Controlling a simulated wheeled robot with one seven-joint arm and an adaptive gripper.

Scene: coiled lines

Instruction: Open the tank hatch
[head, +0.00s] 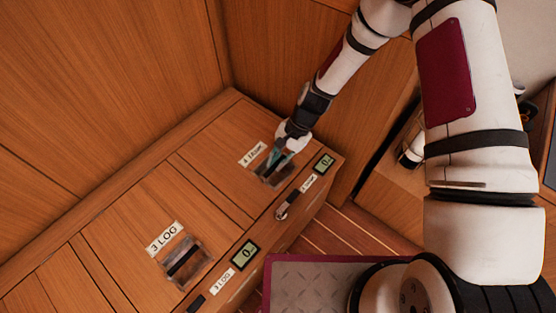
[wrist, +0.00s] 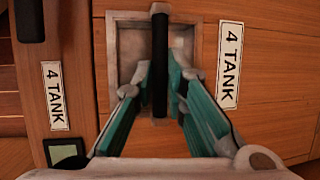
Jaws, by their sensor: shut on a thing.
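The tank hatch (head: 215,150) is a wooden panel at the far end of the bench top, lying flush with the wood around it. Its white label (wrist: 230,65) reads 4 TANK in the wrist view. Beside the label is a grey recess (wrist: 123,45) crossed by a black bar handle (wrist: 160,105). My gripper (wrist: 159,70) reaches into the recess with one teal finger on each side of the bar, and it is shut on the bar. In the head view my gripper (head: 272,168) hides much of this recess and handle.
A similar hatch labelled 3 LOG (head: 165,238) has its own recessed handle (head: 184,263) nearer on the left. Small displays (head: 244,254) and labels line the bench's front edge. Wooden walls stand behind and to the left. A low plank floor (head: 350,230) lies right of the bench.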

